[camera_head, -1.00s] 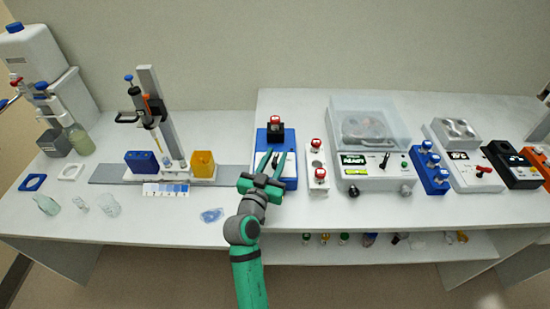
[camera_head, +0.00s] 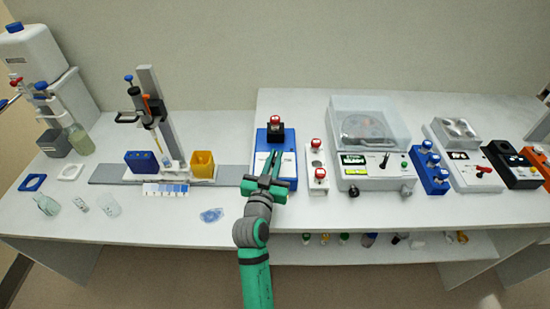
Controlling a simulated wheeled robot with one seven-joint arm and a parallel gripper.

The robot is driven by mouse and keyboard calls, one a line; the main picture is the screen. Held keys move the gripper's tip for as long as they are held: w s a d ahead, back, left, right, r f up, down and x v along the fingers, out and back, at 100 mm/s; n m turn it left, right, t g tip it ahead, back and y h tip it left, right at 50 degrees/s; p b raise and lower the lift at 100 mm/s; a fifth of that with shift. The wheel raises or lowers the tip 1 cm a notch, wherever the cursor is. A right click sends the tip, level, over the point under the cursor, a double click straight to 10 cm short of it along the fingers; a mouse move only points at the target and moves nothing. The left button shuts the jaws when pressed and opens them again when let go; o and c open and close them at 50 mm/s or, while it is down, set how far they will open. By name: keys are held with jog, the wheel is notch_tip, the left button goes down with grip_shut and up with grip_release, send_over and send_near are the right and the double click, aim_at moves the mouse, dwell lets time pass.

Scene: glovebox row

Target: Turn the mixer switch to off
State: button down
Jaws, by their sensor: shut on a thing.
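The mixer is a blue box (camera_head: 289,141) with a black top holder (camera_head: 275,130) that carries a red-capped vial (camera_head: 275,120). It stands near the middle of the bench in the head view. My gripper (camera_head: 272,156) reaches over the mixer's front panel from the near side. Its two green fingers are close together at the panel, shut on the small mixer switch. The switch itself is hidden between the fingers, so which way it points cannot be seen.
A white block with red-capped vials (camera_head: 317,167) stands close to the right of the mixer. Beyond it is a centrifuge with a clear lid (camera_head: 370,115). A yellow box (camera_head: 203,160) and a pipette stand (camera_head: 155,110) are to the left. The bench in front is mostly clear.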

jog(key=shift+d+y, duration=0.1)
jog(key=shift+y, duration=0.2)
jog(key=shift+n+y, duration=2)
jog(key=shift+y, duration=0.8)
jog(key=shift+n+y, duration=0.4)
jog(key=shift+y, duration=0.2)
jog(key=shift+n+y, duration=0.7)
jog(key=shift+y, duration=0.4)
jog(key=shift+f, duration=0.1)
jog(key=c, duration=1.8)
grip_release()
jog(key=shift+c, duration=0.2)
